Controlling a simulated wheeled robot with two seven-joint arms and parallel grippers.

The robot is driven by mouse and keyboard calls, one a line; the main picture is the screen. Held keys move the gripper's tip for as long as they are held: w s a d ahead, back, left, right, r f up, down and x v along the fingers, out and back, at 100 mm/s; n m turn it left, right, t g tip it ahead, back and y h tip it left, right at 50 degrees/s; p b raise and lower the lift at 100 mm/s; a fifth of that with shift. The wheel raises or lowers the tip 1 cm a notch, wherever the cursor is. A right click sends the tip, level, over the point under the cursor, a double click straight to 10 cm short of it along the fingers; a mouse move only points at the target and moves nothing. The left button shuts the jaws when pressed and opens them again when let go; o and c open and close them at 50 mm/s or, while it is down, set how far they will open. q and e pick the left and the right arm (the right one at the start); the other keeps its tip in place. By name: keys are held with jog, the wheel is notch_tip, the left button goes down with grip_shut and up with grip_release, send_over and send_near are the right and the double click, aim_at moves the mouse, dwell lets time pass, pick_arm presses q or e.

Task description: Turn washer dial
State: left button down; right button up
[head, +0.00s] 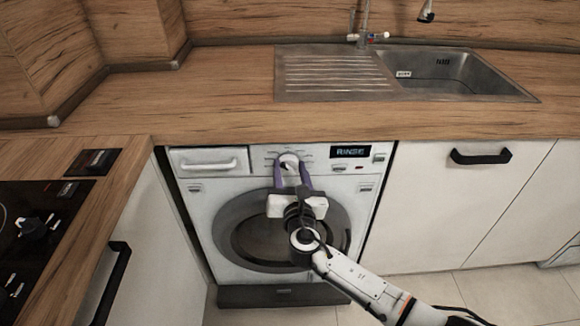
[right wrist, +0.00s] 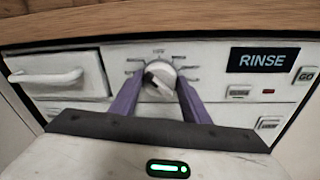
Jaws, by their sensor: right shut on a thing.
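The white washer (head: 203,213) stands under the counter, with a round dark door below its control panel. Its dial (head: 289,160) is at the middle of the panel; it also shows in the right wrist view (right wrist: 159,76), with a dark pointer mark and printed settings around it. The display (head: 350,152) reads RINSE. My right gripper (head: 291,165) reaches up to the panel from below, its purple fingers on either side of the dial and shut on it. In the right wrist view the fingers flank the dial. My left gripper is in neither view.
The wooden counter (head: 205,108) with a steel sink (head: 440,75) runs above the washer. A detergent drawer (head: 209,161) is left of the dial. A black cooktop (head: 40,235) is at the left, and white cabinets (head: 440,205) are at the right.

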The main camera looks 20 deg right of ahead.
dwell(0.3)
jog(key=o, duration=1)
jog(key=shift+o, duration=0.2)
jog(key=f+p+v, duration=0.1)
jog(key=v, duration=0.9)
jog(key=shift+s+r, duration=0.2)
jog(key=shift+r, duration=0.2)
